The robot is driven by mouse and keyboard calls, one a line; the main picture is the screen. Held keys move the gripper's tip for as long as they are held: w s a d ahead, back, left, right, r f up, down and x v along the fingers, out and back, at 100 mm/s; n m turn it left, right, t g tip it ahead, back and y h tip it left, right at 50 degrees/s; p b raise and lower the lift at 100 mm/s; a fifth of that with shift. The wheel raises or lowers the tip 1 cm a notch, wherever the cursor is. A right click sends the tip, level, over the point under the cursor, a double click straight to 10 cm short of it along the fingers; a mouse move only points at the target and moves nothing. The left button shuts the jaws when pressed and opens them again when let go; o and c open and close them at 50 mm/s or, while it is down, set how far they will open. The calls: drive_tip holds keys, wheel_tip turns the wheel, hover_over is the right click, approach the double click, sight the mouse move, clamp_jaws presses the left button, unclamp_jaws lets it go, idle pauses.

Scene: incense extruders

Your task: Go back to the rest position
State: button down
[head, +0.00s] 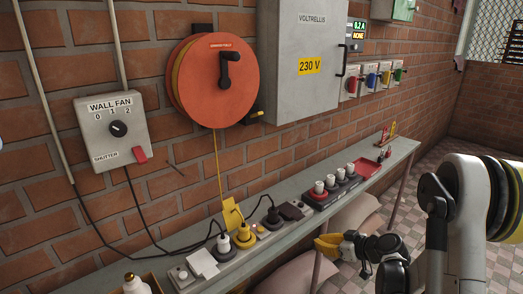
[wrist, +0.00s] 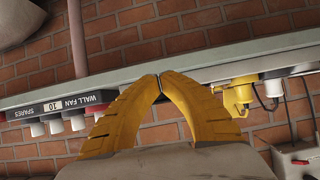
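My gripper (head: 326,243) shows in the head view in front of the shelf's front edge, low at the centre right. Its two yellow fingers are shut in the wrist view (wrist: 160,80), tips meeting with nothing visible between them. My arm reaches in from the right of the head view. The narrow grey shelf (head: 232,271) runs along the brick wall. A power strip (head: 224,268) on it carries a yellow plug (head: 244,238) and black plugs; the yellow plug also shows right of the fingers in the wrist view (wrist: 238,95).
A rack of white-topped pieces (head: 322,197), labelled wall fan spares in the wrist view (wrist: 60,107), stands farther along the shelf. A red tray (head: 361,167) lies beyond it. Pale sacks (head: 352,214) lie below. An orange reel (head: 213,80) and grey cabinet (head: 303,55) hang above.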

drive_tip(key=s+a+r+m+g+h, duration=0.1)
drive_tip(key=s+a+r+m+h, duration=0.15)
drive_tip(key=s+r, duration=0.4)
drive_tip(key=s+a+r+m+g+h, duration=0.1)
drive_tip(key=s+a+r, duration=0.3)
drive_tip(key=s+r, duration=0.3)
drive_tip(key=s+r+m+h, duration=0.1)
drive_tip(key=s+r, duration=0.1)
drive_tip(key=s, duration=0.6)
drive_tip(key=s+r+m+h, duration=0.2)
drive_tip(key=s, duration=0.6)
drive_tip(key=shift+d+g, duration=0.15)
drive_tip(key=shift+g, duration=0.15)
drive_tip(key=shift+h, duration=0.25)
